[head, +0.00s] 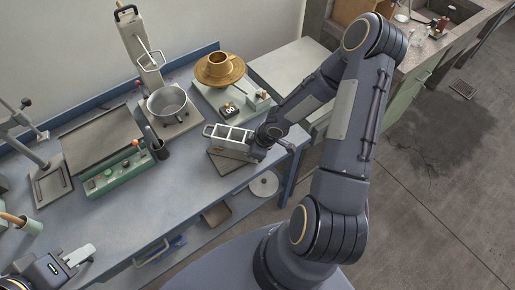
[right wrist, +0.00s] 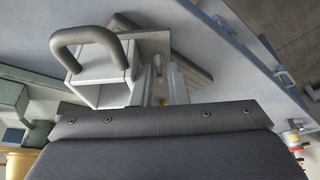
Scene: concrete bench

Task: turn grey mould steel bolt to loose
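The grey mould (head: 229,141) is an open metal frame on a flat plate near the bench's right end. In the right wrist view its hollow box and thick dark handle (right wrist: 88,42) show at the upper left. The steel bolt (right wrist: 158,66) is a small upright piece beside the box. My right gripper (right wrist: 162,84) is at the bolt, its fingers apart on either side with a narrow gap showing. Contact with the bolt is not clear. My left gripper (head: 84,254) is at the lower left of the head view, its fingers together and empty.
A scale (head: 230,108) is behind the mould. The front middle of the bench is clear.

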